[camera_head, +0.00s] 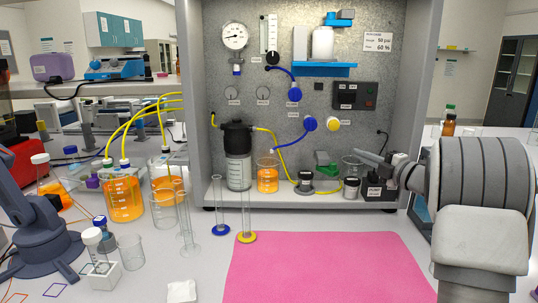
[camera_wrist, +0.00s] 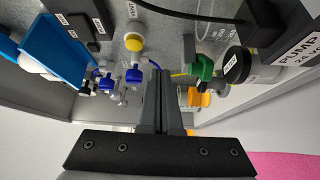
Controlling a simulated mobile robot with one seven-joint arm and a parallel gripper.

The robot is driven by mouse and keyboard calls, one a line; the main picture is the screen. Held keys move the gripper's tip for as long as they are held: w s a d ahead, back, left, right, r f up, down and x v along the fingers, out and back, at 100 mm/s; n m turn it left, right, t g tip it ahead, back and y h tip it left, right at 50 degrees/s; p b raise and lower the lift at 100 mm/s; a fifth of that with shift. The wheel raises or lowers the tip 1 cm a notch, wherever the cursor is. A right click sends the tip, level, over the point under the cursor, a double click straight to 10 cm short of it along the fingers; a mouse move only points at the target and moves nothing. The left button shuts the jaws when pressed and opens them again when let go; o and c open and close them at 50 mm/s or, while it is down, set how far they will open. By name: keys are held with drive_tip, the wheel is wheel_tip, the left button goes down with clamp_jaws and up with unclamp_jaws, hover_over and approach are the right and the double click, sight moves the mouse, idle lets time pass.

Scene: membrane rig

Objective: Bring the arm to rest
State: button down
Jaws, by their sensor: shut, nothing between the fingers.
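My gripper (camera_head: 359,154) reaches in from the right in the head view, at the right front of the grey metal rig (camera_head: 275,100). Its fingers point left, above the beaker and the pump (camera_head: 381,192) at the rig's right end. In the wrist view my gripper (camera_wrist: 163,74) shows its two fingers together, shut and empty. Beyond the fingers are the rig's yellow knob (camera_wrist: 134,42), blue fittings (camera_wrist: 134,74) and a green valve part (camera_wrist: 203,68). I cannot tell the exact gap to the panel.
A pink mat (camera_head: 325,268) lies in front of the rig, with nothing on it. Glass cylinders, beakers and orange-filled bottles (camera_head: 124,202) crowd the bench at left.

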drive_tip(key=s+r+m+h, duration=0.9)
drive_tip(key=m+h, duration=0.2)
drive_tip(key=m, duration=0.3)
drive_tip(key=s+a+f+m+g+y, duration=0.1)
drive_tip(key=s+a+f+m+g, duration=0.35)
drive_tip(key=s, duration=0.65)
drive_tip(key=s+a+f+m+g, duration=0.2)
drive_tip(key=s+a+f, duration=0.4)
drive_tip(key=s, duration=0.5)
drive_tip(key=s+a+f+m+g+y, duration=0.1)
drive_tip(key=s+a+f+m+g, duration=0.25)
drive_tip(key=s+f, duration=0.55)
wheel_tip(320, 180, up, 18)
drive_tip(key=s+p, duration=0.2)
drive_tip(key=p, duration=1.3)
drive_tip(key=shift+f+n, duration=0.2)
drive_tip(key=shift+n, duration=0.2)
